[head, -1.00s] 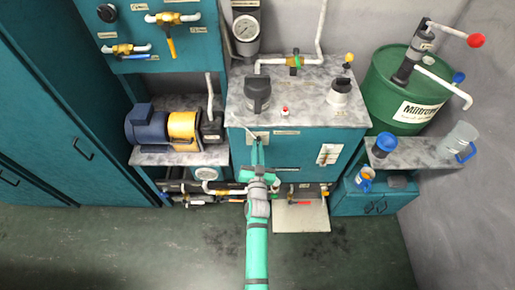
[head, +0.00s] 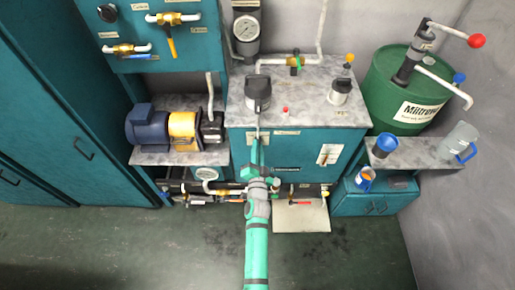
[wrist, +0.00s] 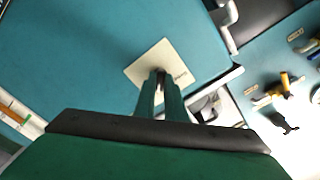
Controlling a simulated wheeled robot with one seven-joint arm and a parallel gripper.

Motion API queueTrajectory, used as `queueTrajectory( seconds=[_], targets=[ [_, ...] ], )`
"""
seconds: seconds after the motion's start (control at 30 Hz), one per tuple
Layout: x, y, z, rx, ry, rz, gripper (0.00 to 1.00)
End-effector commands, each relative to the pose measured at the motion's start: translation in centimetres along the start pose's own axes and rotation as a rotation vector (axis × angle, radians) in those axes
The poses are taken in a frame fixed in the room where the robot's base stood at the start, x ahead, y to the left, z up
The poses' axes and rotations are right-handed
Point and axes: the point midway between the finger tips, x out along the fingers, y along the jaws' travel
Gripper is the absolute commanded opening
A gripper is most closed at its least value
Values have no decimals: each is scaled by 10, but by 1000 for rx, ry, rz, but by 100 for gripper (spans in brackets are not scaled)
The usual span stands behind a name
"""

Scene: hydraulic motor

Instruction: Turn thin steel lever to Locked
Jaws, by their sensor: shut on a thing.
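The thin steel lever (head: 257,132) is on the front of the teal tank cabinet, in front of a pale label plate (wrist: 150,62). In the head view it shows as a thin, nearly upright line just above my fingers. My gripper (head: 255,142) is at the lever from below. In the wrist view my gripper (wrist: 160,82) has its two fingers close together at the plate, shut on the lever. The fingers hide most of the lever, and the label's words are too small to read.
The teal cabinet (head: 300,150) carries a white switch plate (head: 328,154) to the right of my gripper. A motor and pump (head: 165,130) sit on a shelf to the left. A green drum (head: 395,85) stands at the right. Pipes and small valves run below my gripper.

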Motion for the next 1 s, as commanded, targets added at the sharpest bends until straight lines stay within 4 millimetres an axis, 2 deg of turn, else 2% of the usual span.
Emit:
queueTrajectory(
  seconds=[0.37,0.4,0.43,0.47,0.8,1.0],
  targets=[
    [0,0,1,6,-1,0,0],
    [0,0,1,6,-1,0,20],
    [0,0,1,6,-1,0,27],
    [0,0,0,6,-1,0,29],
    [-2,0,1,4,-1,0,29],
    [-20,-1,2,6,-2,-1,29]
  ],
)
